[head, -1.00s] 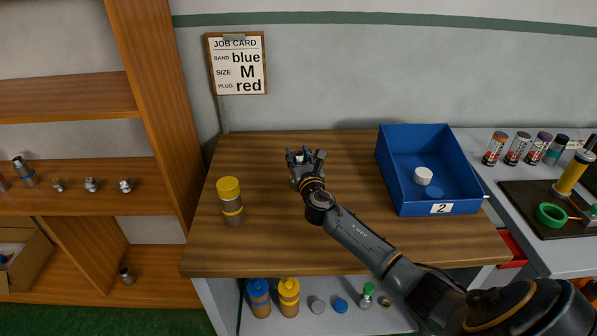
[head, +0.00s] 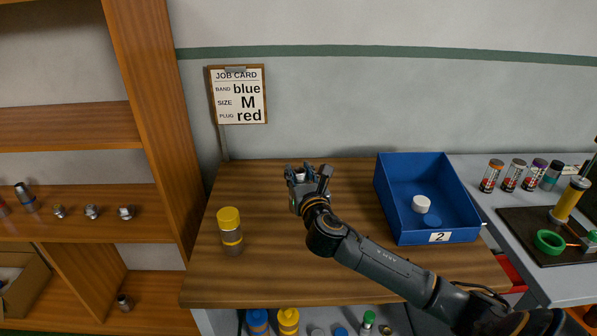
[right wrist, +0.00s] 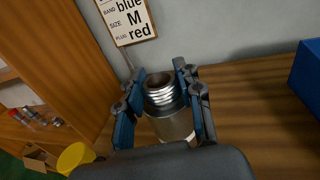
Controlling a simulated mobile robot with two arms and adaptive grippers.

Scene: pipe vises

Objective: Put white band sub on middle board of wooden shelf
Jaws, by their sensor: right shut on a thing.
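My right gripper (head: 308,175) is over the wooden table, seen from behind in the head view. In the right wrist view its fingers (right wrist: 160,98) are shut on either side of a grey metal cylinder (right wrist: 172,126) with a threaded, open top, held upright. A small pale patch shows low on its side, but I cannot tell whether it is a full white band. The wooden shelf (head: 160,130) stands at the left. Its middle board (head: 90,228) carries several small metal fittings and a tilted metal part. My left gripper is out of view.
A yellow-capped cylinder (head: 231,232) stands on the table's left. A blue bin (head: 463,200) marked 2 holds a white and a blue cap on the right. A job card (head: 238,95) hangs behind. The shelf's upright stands between the table and its boards.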

